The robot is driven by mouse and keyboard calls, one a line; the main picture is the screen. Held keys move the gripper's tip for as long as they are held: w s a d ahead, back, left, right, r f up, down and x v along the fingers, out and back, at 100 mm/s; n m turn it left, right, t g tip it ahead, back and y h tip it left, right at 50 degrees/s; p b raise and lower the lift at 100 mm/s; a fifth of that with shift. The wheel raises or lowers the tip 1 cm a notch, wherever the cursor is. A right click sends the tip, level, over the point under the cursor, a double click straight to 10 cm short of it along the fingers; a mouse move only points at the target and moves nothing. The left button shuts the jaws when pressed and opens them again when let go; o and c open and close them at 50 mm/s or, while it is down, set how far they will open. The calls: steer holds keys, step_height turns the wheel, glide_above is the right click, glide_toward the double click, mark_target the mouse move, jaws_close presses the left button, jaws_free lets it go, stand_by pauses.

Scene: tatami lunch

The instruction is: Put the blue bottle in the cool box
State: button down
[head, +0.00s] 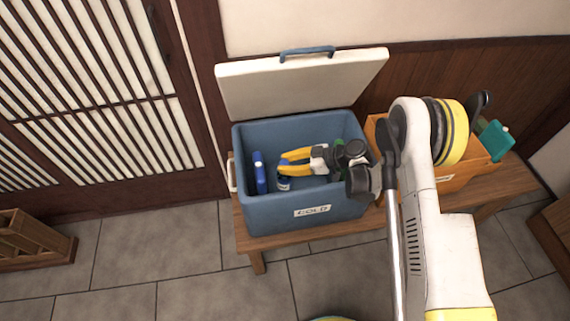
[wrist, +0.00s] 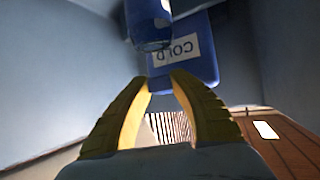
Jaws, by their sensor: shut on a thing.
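The cool box (head: 255,217) is a blue open box with a cold label on its front and its white lid (head: 300,85) raised. My gripper (head: 284,168), with yellow fingers, is inside the box, pointing left, and is shut on the blue bottle (head: 284,184). Only part of the bottle shows, just below the fingertips. In the wrist view the fingertips (wrist: 160,82) show with the blue bottle (wrist: 150,28) close beyond them; the exact contact is unclear. A blue cold pack (head: 260,172) stands at the box's left side, and its white label (wrist: 180,50) shows behind the bottle.
A green thing (head: 339,148) is partly visible in the box behind my gripper. An orange crate (head: 462,182) stands to the right on the same wooden bench (head: 300,237), with a teal thing (head: 496,140) in it. A wooden rack (head: 30,240) stands on the tiled floor at left.

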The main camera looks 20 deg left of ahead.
steer(key=shift+f, duration=0.15)
steer(key=c, duration=1.2)
jaws_free()
steer(key=shift+c, duration=0.2)
steer(key=shift+r, duration=0.2)
steer(key=p+v, duration=0.2)
steer(key=v, duration=0.4)
steer(key=shift+d+r+p, duration=0.2)
steer(key=shift+p, duration=0.2)
steer(key=shift+w+d+r, duration=0.1)
steer(key=shift+d, duration=0.35)
